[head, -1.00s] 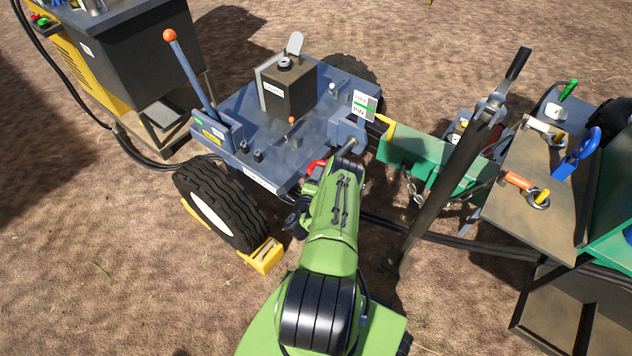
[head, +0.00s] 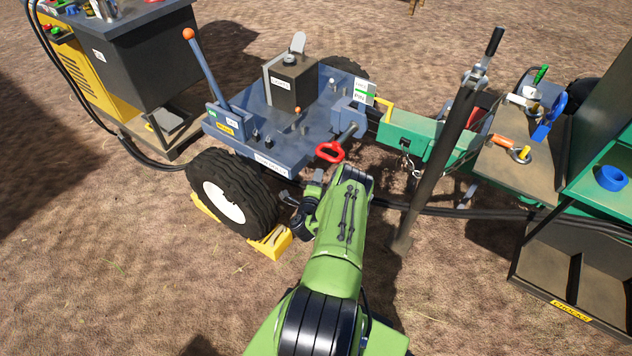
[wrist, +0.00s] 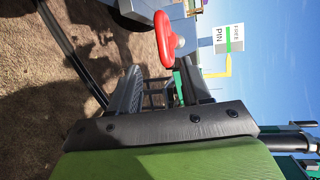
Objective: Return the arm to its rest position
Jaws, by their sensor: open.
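My green arm (head: 333,235) reaches forward from the bottom of the head view. My gripper (head: 302,190) is at its far end, left of the forearm, beside the blue-grey trailer deck and its near wheel. It is open and nothing shows between its fingers. In the wrist view its dark fingers (wrist: 157,92) stand apart. A red loop handle (head: 330,152) sticks out from the deck's right corner, just beyond the gripper and apart from it. It also shows in the wrist view (wrist: 162,40). Part of the gripper is hidden by my arm.
The blue-grey deck (head: 240,150) carries a lever with an orange knob (head: 188,34) and a dark box (head: 290,85). A wheel (head: 228,195) with yellow chocks (head: 270,243) is to the left. A dark slanted post (head: 440,160) stands right. Bare ground is open at lower left.

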